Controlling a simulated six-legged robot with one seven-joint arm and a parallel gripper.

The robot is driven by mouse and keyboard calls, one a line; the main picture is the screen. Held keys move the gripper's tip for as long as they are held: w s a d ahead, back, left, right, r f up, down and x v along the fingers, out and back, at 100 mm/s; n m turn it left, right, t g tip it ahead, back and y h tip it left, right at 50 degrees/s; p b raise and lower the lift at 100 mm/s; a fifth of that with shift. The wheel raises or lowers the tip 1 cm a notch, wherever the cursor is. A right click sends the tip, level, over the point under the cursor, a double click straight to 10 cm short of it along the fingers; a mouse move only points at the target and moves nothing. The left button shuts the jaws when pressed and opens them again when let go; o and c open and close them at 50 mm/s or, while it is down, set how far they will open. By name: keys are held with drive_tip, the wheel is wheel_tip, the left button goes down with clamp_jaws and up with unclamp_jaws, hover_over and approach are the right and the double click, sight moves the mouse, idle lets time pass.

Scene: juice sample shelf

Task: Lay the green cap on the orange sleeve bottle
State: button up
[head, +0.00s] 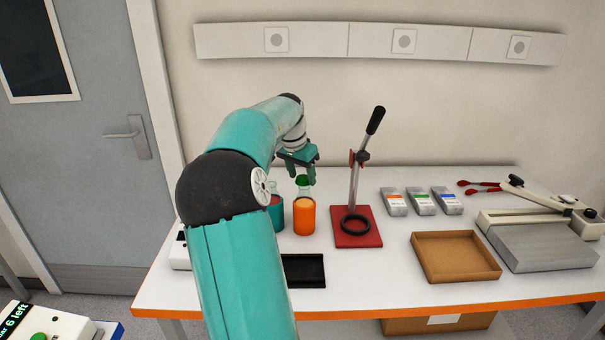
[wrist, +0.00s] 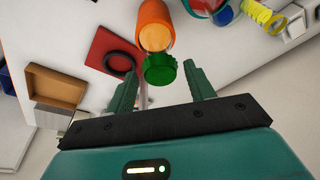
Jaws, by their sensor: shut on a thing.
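The orange sleeve bottle (head: 304,216) stands upright on the white table, left of the red press. The green cap (head: 302,181) is at the top of its clear neck; I cannot tell whether it touches the rim. My gripper (head: 301,174) is above the bottle, pointing down, shut on the green cap. In the wrist view the cap (wrist: 160,70) shows between the two fingers of my gripper (wrist: 163,83), with the orange sleeve (wrist: 154,24) just beyond it. The exact finger contact is not clear there.
A teal-sleeved bottle (head: 276,214) stands close on the left, partly behind my arm. The red press (head: 356,232) with its tall lever is close on the right. A black tray (head: 304,270) lies in front; a cardboard tray (head: 455,275) is farther right.

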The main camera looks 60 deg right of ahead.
drive_tip(key=shift+s, duration=0.2)
drive_tip(key=shift+f, duration=0.9)
idle(0.5)
drive_tip(key=o, duration=1)
drive_tip(key=shift+o, duration=0.2)
drive_tip(key=v, duration=1.4)
drive_tip(key=shift+w+f, duration=0.1)
